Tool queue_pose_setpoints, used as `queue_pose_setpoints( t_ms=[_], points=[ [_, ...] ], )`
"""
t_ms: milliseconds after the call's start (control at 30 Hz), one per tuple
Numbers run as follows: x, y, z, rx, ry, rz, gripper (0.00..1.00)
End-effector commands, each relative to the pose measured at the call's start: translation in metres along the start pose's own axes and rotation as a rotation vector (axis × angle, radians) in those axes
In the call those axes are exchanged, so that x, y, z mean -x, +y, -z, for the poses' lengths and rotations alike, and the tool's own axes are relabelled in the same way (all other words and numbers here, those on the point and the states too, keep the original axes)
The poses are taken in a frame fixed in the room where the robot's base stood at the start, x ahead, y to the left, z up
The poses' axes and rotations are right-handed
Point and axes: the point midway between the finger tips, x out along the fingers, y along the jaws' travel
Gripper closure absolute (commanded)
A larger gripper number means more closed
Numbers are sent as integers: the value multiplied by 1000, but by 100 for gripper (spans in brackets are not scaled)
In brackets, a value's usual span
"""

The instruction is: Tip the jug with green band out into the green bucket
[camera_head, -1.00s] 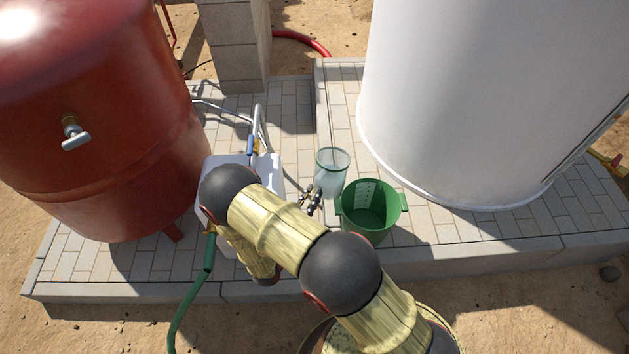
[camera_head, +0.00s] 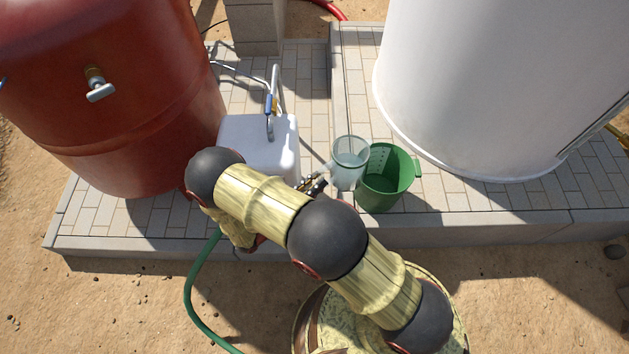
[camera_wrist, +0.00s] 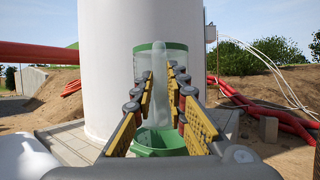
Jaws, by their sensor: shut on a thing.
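The jug with the green band (camera_head: 347,176) is clear with a green band at its rim. My gripper (camera_head: 328,178) is shut on it from the left and holds it about upright. In the wrist view the jug (camera_wrist: 146,66) stands ahead, its pale upright handle (camera_wrist: 160,85) between my fingers (camera_wrist: 161,88). The green bucket (camera_head: 386,196) stands on the paving just right of the jug, its mouth open upward. The jug overlaps the bucket's left edge in the head view. In the wrist view the bucket (camera_wrist: 158,143) shows low, beneath the jug. The jug's contents are unclear.
A large white tank (camera_head: 470,80) stands close behind and right of the bucket. A red tank (camera_head: 130,120) stands at left. A white container (camera_head: 260,145) with a pipe and blue-handled valve is left of my gripper. The paved slab ends in a front edge (camera_head: 450,232).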

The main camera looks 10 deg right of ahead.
Motion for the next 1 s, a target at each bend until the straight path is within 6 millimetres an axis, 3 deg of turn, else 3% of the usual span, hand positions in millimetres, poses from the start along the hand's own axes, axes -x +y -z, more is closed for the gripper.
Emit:
queue_pose_setpoints(
  t_ms=[767, 1000],
  points=[
    [-61, -1, 8, -3, 292, 4, 100],
    [-65, -1, 9, -6, 416, 2, 100]
  ],
)
